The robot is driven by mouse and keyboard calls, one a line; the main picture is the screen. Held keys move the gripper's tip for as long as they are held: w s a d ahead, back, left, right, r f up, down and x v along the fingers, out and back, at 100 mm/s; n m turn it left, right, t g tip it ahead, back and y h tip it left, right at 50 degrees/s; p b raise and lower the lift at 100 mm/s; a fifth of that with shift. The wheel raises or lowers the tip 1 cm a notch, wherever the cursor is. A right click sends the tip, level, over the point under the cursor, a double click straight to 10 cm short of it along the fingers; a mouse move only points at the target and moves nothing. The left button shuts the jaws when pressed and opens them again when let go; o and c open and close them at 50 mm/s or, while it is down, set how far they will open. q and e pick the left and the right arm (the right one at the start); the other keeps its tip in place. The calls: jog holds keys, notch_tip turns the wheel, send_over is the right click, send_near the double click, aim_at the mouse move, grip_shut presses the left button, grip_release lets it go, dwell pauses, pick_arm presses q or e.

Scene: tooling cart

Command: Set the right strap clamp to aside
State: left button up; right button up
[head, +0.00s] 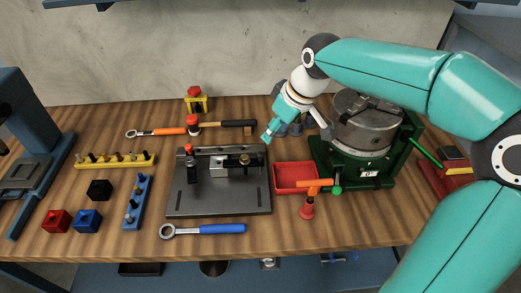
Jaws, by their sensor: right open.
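The dark fixture plate (200,205) lies on the wooden bench near the middle of the head view. What looks like the right strap clamp (243,161) sits on the right half of the plate, over a grey block, with a small brassy part showing. A dark upright post with a red tip (190,165) stands on the plate's left half. My right gripper (297,128) hangs above the bench behind and right of the plate, open and apart from the clamp. My left gripper is out of view.
The green rotary table (345,175) stands close right of my gripper. A blue-handled wrench (205,230) lies in front, a hammer (222,124) behind.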

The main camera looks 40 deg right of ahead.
aim_at(260, 153)
jog(key=p+x, duration=0.1)
jog(key=x, duration=1)
jog(key=shift+w+f, duration=0.2)
jog(key=shift+f, duration=0.15)
grip_shut()
jog(key=shift+a, duration=0.2)
jog(key=shift+d, duration=0.15)
